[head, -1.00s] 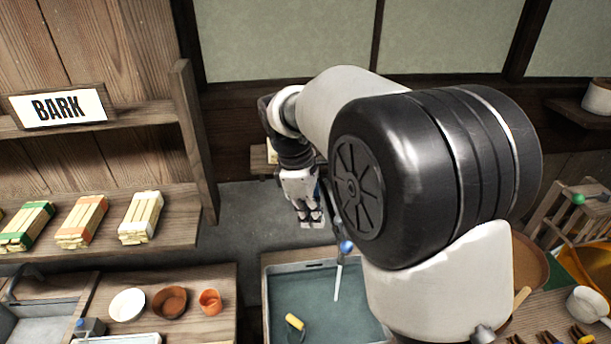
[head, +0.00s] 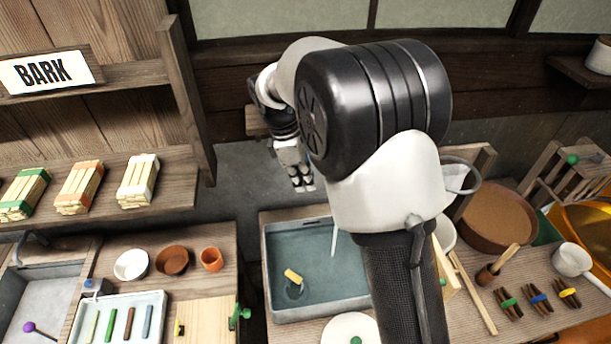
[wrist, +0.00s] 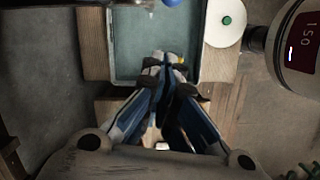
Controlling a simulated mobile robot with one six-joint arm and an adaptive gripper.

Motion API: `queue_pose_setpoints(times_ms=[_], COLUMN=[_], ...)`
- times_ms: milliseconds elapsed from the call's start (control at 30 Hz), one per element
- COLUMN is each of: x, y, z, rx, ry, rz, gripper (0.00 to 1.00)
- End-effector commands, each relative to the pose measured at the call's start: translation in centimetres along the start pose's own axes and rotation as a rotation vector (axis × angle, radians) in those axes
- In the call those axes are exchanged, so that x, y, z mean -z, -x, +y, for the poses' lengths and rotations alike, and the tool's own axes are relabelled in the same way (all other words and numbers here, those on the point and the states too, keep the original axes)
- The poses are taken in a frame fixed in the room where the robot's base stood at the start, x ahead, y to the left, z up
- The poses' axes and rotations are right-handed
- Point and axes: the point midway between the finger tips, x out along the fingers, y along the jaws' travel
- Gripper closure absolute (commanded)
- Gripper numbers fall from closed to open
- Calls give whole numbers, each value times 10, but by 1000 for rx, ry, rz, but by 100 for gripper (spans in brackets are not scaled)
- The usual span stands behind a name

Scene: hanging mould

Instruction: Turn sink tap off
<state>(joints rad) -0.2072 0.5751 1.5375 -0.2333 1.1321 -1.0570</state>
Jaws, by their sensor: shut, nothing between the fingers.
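A grey basin (head: 268,283) holds dark green water at the centre of the head view. A thin white streak (head: 334,240), probably running water, shows over it just left of my arm. My arm hides whatever is above it. In the wrist view a blue knob (wrist: 170,2), probably the tap's, is cut off by the top edge over the basin (wrist: 113,62). My gripper (head: 304,184) is shut and empty, pointing down behind the basin's far rim in the head view. In the wrist view its fingertips (wrist: 165,62) overlap the basin's near edge.
A yellow object (head: 292,276) lies in the basin. A second grey sink (head: 35,300) with a dark spout (head: 28,239) stands at the far left. Bowls (head: 131,265) and a shelf of bundles (head: 137,182) are left. A brown tub (head: 495,215) is right.

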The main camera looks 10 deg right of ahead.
Motion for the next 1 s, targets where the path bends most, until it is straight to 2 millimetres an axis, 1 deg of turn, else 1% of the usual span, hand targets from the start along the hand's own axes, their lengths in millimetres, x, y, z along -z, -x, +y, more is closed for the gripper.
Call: queue_pose_setpoints(times_ms=[33, 100, 267, 300, 400, 533, 667, 1000], x=[0, 0, -1, -8, -22, -32, -36, -37], y=[-13, -29, -62, -63, -68, -73, -75, -75], z=[-1, -1, -1, 0, 0, 0, 0, 0], rx=[4, 5, 3, 1, 1, -1, -1, -1], ry=[0, 1, 0, -4, -4, -2, -1, 1], rz=[-2, -2, -2, -1, 0, 0, 0, 0], gripper=[100, 100, 100, 100, 100, 100, 100, 100])
